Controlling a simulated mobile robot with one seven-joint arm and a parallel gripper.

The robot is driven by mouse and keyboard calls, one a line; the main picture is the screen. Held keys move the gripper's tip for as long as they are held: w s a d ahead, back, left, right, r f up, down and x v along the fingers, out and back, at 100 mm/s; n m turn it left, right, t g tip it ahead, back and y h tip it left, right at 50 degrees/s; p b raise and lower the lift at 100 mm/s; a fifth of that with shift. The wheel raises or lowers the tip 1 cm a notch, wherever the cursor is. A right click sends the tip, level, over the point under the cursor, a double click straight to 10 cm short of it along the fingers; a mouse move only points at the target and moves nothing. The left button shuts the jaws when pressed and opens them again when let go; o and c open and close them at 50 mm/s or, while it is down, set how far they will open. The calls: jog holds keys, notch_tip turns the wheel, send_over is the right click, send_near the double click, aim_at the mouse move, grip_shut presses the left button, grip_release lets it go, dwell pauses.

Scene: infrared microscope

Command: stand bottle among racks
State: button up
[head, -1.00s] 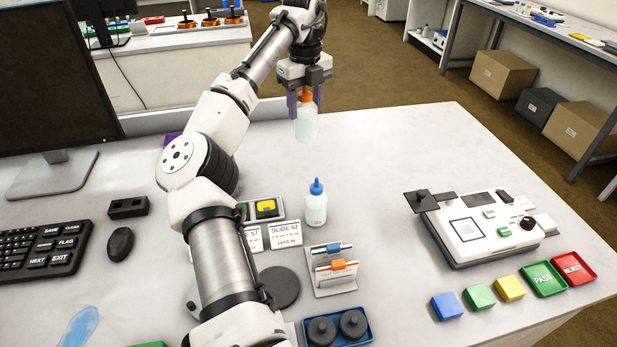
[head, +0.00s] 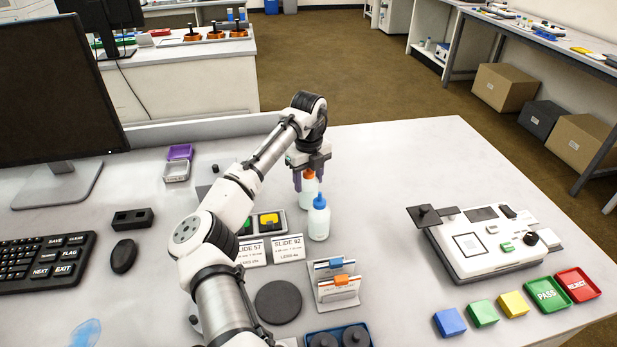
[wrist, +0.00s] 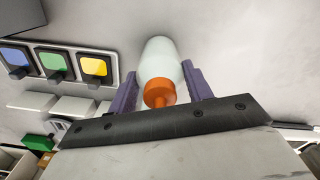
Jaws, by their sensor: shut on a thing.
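My gripper (head: 309,183) is shut on a white bottle with an orange cap (head: 308,187). It holds the bottle upright, low over the table or on it; I cannot tell if the base touches. In the wrist view the orange-capped bottle (wrist: 160,55) sits between the purple fingers. A second white bottle with a blue cap (head: 319,222) stands on the table in front of it and partly hides it. A rack with slides (head: 336,290) stands nearer the camera. A blue rack holding dark round pieces (head: 311,333) is at the bottom edge.
A tray with coloured squares (head: 268,222) lies left of the bottles; it also shows in the wrist view (wrist: 57,65). Two slide cards (head: 289,249) and a dark disc (head: 278,302) are nearby. The microscope device (head: 488,243) stands right. The table between is clear.

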jog(key=shift+f, duration=0.15)
jog(key=o, duration=1.2)
jog(key=shift+f, duration=0.1)
jog(key=shift+c, duration=0.2)
notch_tip(320, 180, up, 12)
jog(key=shift+r+b, duration=0.2)
jog(key=shift+b, duration=0.45)
